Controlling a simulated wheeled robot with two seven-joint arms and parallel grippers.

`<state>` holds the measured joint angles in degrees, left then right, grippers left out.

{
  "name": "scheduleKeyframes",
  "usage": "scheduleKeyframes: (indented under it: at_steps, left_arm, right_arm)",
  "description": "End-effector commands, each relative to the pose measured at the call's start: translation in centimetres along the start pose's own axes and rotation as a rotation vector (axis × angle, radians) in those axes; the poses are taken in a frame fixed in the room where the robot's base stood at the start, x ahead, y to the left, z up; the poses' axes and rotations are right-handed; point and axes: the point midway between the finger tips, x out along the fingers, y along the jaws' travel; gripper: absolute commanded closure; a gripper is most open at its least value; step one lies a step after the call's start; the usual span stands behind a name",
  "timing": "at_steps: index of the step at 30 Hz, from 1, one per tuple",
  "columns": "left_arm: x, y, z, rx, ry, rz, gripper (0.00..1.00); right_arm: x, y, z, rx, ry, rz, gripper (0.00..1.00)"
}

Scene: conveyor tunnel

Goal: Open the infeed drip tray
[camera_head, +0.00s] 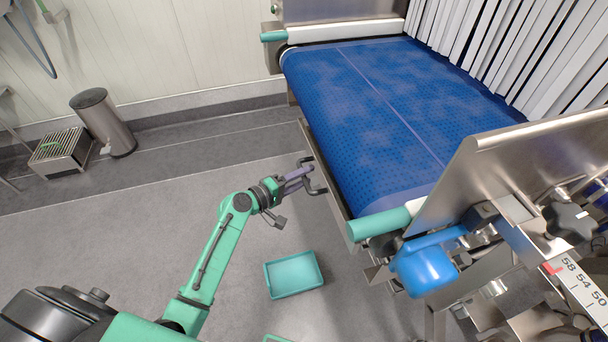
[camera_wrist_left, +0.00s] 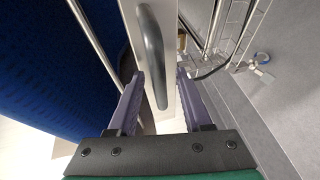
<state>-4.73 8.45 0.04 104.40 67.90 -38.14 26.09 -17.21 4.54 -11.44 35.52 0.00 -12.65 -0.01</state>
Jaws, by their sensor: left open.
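The infeed drip tray (camera_head: 327,176) shows as a narrow steel front along the near end of the blue belt, below it. Its dark bar handle (camera_head: 312,174) stands out from that front. In the left wrist view the pale tray front (camera_wrist_left: 131,18) carries the dark grey handle (camera_wrist_left: 152,58). My left gripper (camera_head: 302,178) is at the handle, with its purple fingers apart. In the left wrist view the handle's lower part lies between the fingertips (camera_wrist_left: 160,76); I cannot tell whether either finger touches it. My right gripper is not in view.
The blue conveyor belt (camera_head: 375,100) lies above the tray, with a teal-ended roller (camera_head: 378,223) and blue motor (camera_head: 425,270) at its near corner. A teal crate (camera_head: 294,274) is on the floor.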

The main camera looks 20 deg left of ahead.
Motion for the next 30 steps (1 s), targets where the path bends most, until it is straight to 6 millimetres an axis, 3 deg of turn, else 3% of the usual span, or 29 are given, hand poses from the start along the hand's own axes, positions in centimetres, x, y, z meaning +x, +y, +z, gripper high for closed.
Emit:
scheduleKeyframes:
  at_steps: [7,8,11,12,30]
  left_arm:
    - [0.22,-0.02,0.02,0.001,0.000,0.000,0.50]
    - [0.21,-0.02,0.02,0.001,0.000,0.000,0.58]
    - [0.20,-0.02,0.01,0.001,0.000,0.000,0.96]
    - [0.19,-0.02,0.01,0.001,0.000,0.000,1.00]
    - [0.16,-0.04,-0.01,0.001,0.001,-0.001,1.00]
  right_arm:
    - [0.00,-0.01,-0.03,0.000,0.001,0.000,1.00]
    - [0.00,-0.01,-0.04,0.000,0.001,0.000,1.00]
    - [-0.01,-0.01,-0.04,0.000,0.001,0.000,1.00]
    - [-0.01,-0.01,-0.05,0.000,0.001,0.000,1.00]
    - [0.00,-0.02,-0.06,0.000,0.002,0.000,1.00]
